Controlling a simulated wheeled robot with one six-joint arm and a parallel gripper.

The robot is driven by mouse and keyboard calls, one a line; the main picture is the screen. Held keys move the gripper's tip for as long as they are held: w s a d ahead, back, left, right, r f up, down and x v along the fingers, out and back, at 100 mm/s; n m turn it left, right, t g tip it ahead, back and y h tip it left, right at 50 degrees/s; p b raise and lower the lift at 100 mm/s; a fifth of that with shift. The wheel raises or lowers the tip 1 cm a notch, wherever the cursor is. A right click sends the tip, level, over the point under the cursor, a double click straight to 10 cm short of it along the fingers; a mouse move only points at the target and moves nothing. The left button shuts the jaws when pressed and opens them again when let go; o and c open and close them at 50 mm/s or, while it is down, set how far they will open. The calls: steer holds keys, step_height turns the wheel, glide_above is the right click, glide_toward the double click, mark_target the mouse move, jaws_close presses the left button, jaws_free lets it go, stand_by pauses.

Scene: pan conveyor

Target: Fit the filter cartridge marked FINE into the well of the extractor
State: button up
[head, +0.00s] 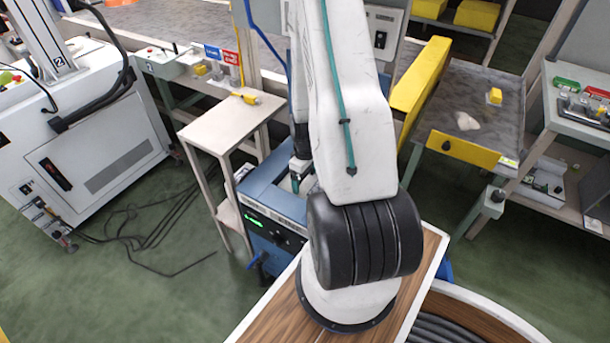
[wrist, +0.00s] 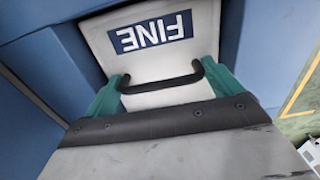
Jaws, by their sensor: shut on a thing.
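The filter cartridge (wrist: 175,55) is a pale block with a blue label reading FINE, upside down in the wrist view. A dark handle (wrist: 158,87) spans its top. My gripper (wrist: 160,84) has green fingers shut on the ends of this handle. The blue extractor (head: 271,204) stands left of my arm in the head view, with a small green light on its front. My gripper is over its top there, and my arm hides part of it. In the wrist view, blue extractor surfaces (wrist: 50,72) lie around the cartridge. How deep it sits in the well cannot be told.
A small bench (head: 228,125) with a yellow item stands left of the extractor. A large white machine (head: 95,150) is at far left, with cables on the floor. A grey table with a yellow edge (head: 463,150) is at right. Green floor is open at lower left.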

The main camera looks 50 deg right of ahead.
steer(key=shift+f, duration=1.05)
steer(key=o, duration=1.7)
steer(key=shift+o, duration=0.2)
steer(key=shift+r, duration=3.95)
steer(key=s+a, duration=0.1)
steer(key=s+a+m+g+y, duration=0.1)
steer(key=s+a+m, duration=0.1)
steer(key=shift+r, duration=0.3)
steer(key=s+a+r, duration=0.3)
steer(key=a+r, duration=0.6)
steer(key=r, duration=0.3)
steer(key=s+a+r+t, duration=0.1)
steer(key=s+a+r, duration=0.2)
steer(key=a+r, duration=0.5)
steer(key=s+a+r+n+t+h, duration=0.1)
steer(key=s+a+r, duration=0.2)
steer(key=a+r, duration=0.6)
step_height(320, 180, up, 8)
steer(key=shift+s+a+f, duration=0.2)
steer(key=shift+s+a, duration=0.1)
steer(key=shift+a, duration=0.05)
